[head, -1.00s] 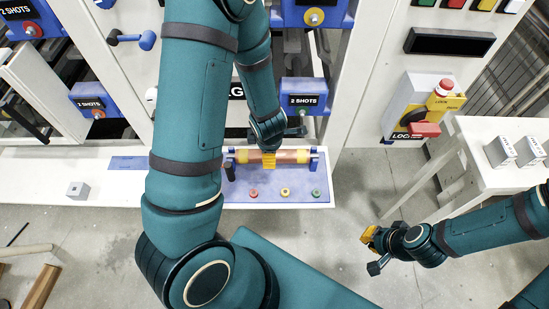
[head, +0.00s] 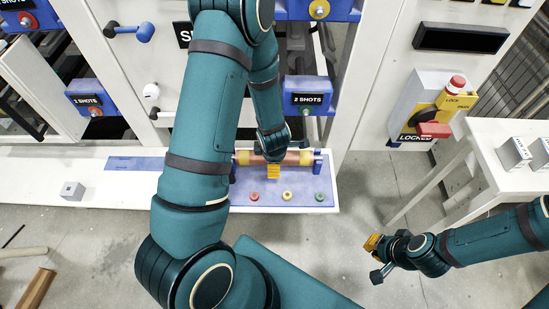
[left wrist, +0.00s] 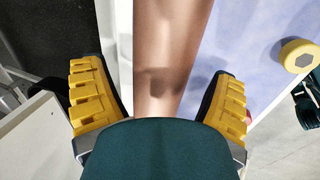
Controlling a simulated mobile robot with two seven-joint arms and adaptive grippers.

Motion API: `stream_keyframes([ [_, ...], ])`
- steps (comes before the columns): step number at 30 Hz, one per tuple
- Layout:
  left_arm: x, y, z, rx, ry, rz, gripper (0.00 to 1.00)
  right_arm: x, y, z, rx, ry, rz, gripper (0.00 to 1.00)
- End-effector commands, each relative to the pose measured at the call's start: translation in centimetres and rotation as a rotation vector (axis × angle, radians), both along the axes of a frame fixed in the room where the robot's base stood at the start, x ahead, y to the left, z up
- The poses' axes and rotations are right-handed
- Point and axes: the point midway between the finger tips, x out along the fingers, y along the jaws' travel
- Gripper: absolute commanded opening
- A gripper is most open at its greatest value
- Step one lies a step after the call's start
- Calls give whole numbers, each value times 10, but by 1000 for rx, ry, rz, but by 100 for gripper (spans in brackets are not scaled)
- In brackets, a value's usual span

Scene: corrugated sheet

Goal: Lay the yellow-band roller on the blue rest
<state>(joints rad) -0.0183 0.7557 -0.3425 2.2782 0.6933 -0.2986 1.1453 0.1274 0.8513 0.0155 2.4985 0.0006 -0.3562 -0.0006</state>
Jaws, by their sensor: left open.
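The copper roller with yellow end bands (head: 296,157) lies level across the blue rest (head: 318,163), between its upright posts. My left gripper (head: 274,168) is over the roller's middle, with one yellow finger on the near side. In the left wrist view, my left gripper (left wrist: 158,95) is open, with a finger on either side of the copper roller (left wrist: 168,45). A gap shows beside each finger. The left end of the roller and rest is partly hidden by my left arm. My right gripper (head: 376,258) is empty and open, out over the floor.
The blue panel in front of the roller carries red (head: 254,196), yellow (head: 287,195) and green (head: 319,196) buttons. A small grey block (head: 73,190) stands on the white bench (head: 115,190). A lockout box (head: 425,105) hangs at right, above a white table (head: 510,180).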

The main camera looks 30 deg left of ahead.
Motion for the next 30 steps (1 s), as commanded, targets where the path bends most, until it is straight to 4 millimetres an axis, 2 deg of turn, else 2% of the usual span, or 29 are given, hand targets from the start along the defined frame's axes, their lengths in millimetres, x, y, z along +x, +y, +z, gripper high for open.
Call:
stream_keyframes([
  [1, 0, 0, 1, 0, 0, 0, 87, 0, 0, 0, 0, 0, 0, 0],
  [2, 0, 0, 1, 0, 0, 0, 79, 0, 0, 1, 0, 0, 0, 0],
  [6, 0, 0, 1, 0, 0, 0, 30, 0, 0, 1, 0, 0, 0, 0],
  [8, 0, 0, 1, 0, 0, 0, 9, 0, 0, 1, 0, 0, 0, 0],
  [9, 0, 0, 1, 0, 0, 0, 5, 0, 0, 0, 0, 0, 0, 0],
  [16, 1, 0, 2, 1, -2, 0, 5, 0, 0, 1, 0, 0, 0, 0],
  [20, 1, 0, 12, 2, -3, 0, 5, -1, 0, 6, 0, 2, 1, 0],
  [30, 1, 0, 72, 3, -5, -2, 5, -6, 1, 38, 3, 15, 4, 0],
])
